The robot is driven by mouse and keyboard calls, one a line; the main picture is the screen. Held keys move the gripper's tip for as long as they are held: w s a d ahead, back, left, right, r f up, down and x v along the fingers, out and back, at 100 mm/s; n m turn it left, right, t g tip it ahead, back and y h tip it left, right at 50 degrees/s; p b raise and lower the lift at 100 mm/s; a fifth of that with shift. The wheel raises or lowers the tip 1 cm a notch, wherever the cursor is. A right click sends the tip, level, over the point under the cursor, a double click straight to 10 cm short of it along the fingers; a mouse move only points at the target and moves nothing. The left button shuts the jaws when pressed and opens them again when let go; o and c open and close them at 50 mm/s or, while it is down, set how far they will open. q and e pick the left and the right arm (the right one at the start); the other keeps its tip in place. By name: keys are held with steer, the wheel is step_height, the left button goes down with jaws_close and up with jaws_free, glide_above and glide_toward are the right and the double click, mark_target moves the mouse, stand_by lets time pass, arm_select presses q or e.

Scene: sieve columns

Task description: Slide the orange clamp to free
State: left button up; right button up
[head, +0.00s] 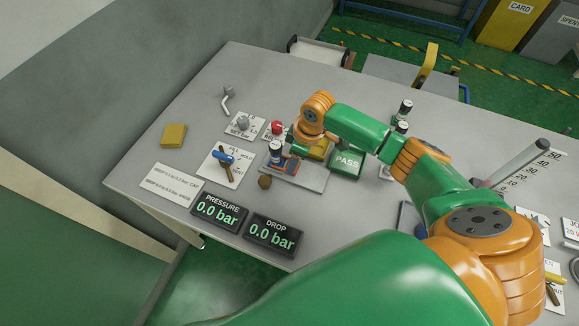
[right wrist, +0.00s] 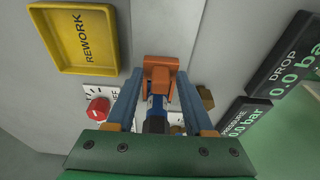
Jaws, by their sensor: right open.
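The orange clamp (right wrist: 160,66) sits at the foot of a blue column (right wrist: 157,104) with a dark cap in the right wrist view. In the head view the same dark-capped column (head: 276,149) stands on a grey plate (head: 308,178), with the clamp (head: 288,166) low beside it. My right gripper (right wrist: 160,78) is open. Its two blue fingers lie on either side of the clamp and column, with small gaps; contact is not clear. In the head view my right arm partly hides this spot. My left gripper is not in view.
A yellow REWORK tray (right wrist: 75,38) and a red button (right wrist: 97,108) are close by. A green PASS tray (head: 346,163) lies to the right.

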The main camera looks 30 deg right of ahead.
steer(key=shift+s+r, duration=0.1)
jaws_close()
steer(key=shift+s+d+p, duration=0.35)
steer(key=shift+p, duration=0.35)
steer(key=shift+s+d+p, duration=1.05)
steer(key=shift+s+p, duration=0.05)
steer(key=shift+s, duration=0.1)
jaws_free()
